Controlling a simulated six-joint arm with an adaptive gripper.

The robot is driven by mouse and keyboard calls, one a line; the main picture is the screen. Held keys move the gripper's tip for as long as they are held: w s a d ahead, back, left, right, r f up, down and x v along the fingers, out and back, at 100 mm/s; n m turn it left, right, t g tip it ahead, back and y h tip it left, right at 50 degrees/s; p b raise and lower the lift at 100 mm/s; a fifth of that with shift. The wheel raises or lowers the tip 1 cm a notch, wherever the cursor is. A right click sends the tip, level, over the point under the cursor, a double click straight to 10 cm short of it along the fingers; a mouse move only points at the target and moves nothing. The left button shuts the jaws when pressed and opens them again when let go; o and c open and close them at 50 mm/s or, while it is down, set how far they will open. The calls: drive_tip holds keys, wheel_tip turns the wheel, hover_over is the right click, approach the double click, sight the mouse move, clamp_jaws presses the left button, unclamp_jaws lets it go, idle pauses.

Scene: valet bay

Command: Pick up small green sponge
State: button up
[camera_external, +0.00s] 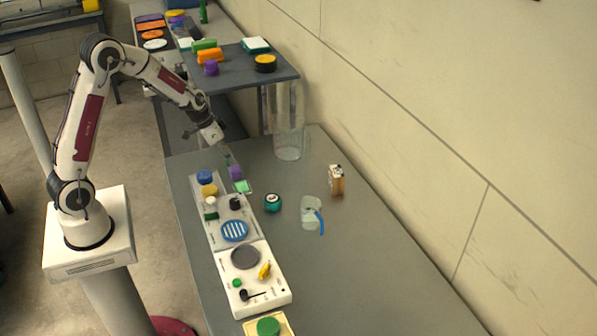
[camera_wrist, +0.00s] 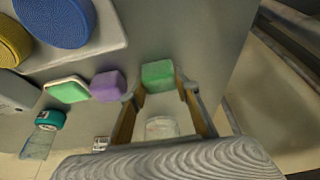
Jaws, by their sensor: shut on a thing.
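The small green sponge (camera_wrist: 157,75) is a plain green block in the wrist view. It sits between the fingertips of my gripper (camera_wrist: 161,88), with a finger against each side. My gripper is shut on it. In the external view my gripper (camera_external: 229,158) is low at the far end of the table, just behind a purple block (camera_external: 236,172). The held sponge is too small there to make out clearly. I cannot tell whether it touches the table. A green-and-white sponge (camera_external: 243,187) lies beside the purple block.
Light trays (camera_external: 229,216) with blue, yellow and other small items run along the left edge. A clear cylinder (camera_external: 289,144), teal jar (camera_external: 272,202), clear jug (camera_external: 309,213) and small box (camera_external: 336,181) stand rightward. A raised shelf (camera_external: 232,66) is behind. The table's right front is clear.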

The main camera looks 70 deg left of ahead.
drive_tip(key=shift+r, duration=0.1)
drive_tip(key=shift+r, duration=4.9)
